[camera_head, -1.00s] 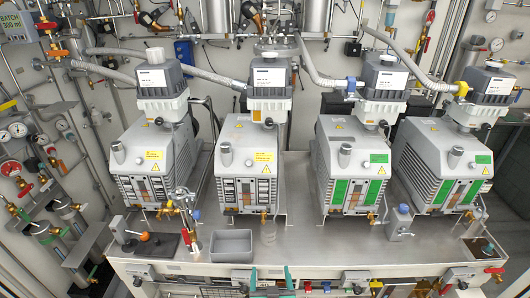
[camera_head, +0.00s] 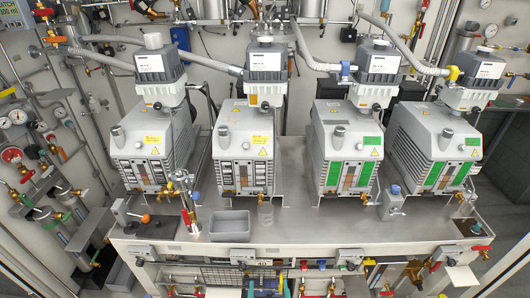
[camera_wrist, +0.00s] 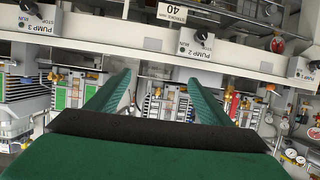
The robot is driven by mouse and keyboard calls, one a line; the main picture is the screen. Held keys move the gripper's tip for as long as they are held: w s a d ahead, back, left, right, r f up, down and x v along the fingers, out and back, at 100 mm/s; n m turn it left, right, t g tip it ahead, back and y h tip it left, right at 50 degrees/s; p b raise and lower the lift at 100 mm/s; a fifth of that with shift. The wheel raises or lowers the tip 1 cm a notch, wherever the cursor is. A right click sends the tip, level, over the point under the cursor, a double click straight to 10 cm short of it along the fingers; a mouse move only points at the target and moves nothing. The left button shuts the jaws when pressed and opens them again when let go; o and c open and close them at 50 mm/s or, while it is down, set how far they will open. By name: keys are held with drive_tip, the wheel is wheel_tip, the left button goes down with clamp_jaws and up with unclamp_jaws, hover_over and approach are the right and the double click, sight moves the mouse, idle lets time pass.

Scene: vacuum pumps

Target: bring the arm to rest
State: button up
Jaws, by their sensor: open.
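My gripper (camera_wrist: 160,78) has two green fingers spread apart in the wrist view, with nothing between them. A dark bar joins them at their base. In the head view only the green fingertips (camera_head: 266,287) show at the bottom edge, in front of the bench (camera_head: 330,225) and below its top. The rest of the arm is out of that view. The fingers appear clear of the bench front, though the exact gap cannot be told.
Several grey vacuum pumps (camera_head: 243,150) stand in a row on the bench. A grey tray (camera_head: 230,226) and a valve stand (camera_head: 187,205) are near its front edge. Switches labelled as pump controls (camera_wrist: 202,35) line the bench front. Pipes and gauges (camera_head: 17,117) fill the left wall.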

drive_tip(key=s+d, duration=0.1)
drive_tip(key=s, duration=1.3)
drive_tip(key=s+a+r, duration=0.1)
drive_tip(key=s+r, duration=0.3)
drive_tip(key=s, duration=0.4)
drive_tip(key=s+a+r+t, duration=0.1)
drive_tip(key=s+r, duration=0.3)
drive_tip(key=s, duration=0.4)
drive_tip(key=shift+a+m+t, duration=0.2)
drive_tip(key=shift+m+t, duration=0.1)
drive_tip(key=shift+s+d+h, duration=0.15)
drive_tip(key=shift+h, duration=0.15)
drive_tip(key=shift+w, duration=0.25)
